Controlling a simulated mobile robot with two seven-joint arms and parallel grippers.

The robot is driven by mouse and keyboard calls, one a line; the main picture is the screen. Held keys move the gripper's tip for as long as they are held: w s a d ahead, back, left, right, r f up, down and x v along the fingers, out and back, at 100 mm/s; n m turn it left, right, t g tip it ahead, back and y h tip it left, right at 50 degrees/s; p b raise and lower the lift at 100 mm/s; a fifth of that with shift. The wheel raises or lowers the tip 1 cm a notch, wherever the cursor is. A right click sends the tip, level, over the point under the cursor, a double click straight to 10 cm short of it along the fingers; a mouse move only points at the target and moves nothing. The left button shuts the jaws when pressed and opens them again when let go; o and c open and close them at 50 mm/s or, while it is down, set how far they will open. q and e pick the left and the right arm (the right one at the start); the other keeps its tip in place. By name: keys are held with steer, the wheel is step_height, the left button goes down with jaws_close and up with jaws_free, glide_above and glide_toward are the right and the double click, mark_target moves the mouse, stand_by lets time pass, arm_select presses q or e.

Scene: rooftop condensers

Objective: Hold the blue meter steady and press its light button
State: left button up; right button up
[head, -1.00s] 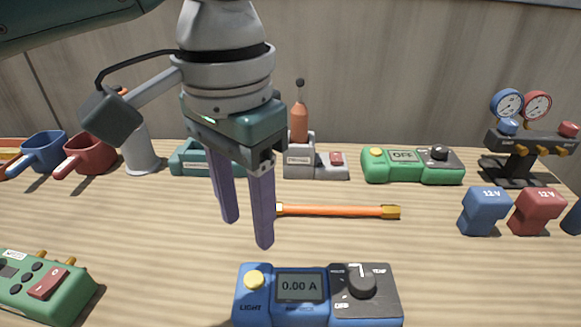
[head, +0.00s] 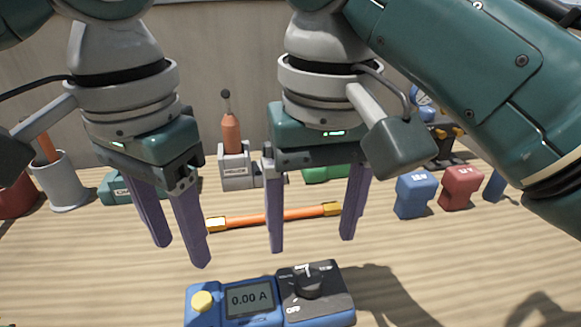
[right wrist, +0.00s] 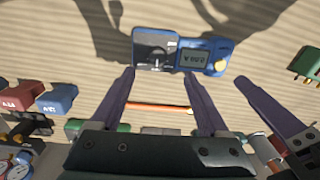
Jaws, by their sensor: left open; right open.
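The blue meter (head: 270,298) lies at the front of the table, its screen reading 0.00 A. Its yellow light button (head: 202,301) is on its left end, and its black dial (head: 308,282) is on the right. My left gripper (head: 180,253) is open and empty, above and behind the button end. My right gripper (head: 311,244) is open and empty, above and behind the dial end. In the right wrist view, the meter (right wrist: 180,52) lies beyond my right gripper's open fingers (right wrist: 158,76), and the button (right wrist: 221,66) shows at its right end.
An orange rod (head: 285,215) with yellow ends lies behind the meter. A grey holder with an orange-handled tool (head: 231,133) stands farther back. Blue (head: 415,195) and red (head: 461,188) 12 V blocks stand to the right. Table around the meter looks clear.

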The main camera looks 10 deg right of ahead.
mark_target(309, 278)
steer(key=f, duration=0.9)
steer(key=shift+w+d+f, duration=0.1)
steer(key=shift+w, duration=0.15)
steer(key=shift+c, duration=0.4)
jaws_close()
stand_by(0.3)
arm_select(q)
jaws_close()
stand_by(0.9)
steer(key=shift+d, duration=0.1)
stand_by(0.6)
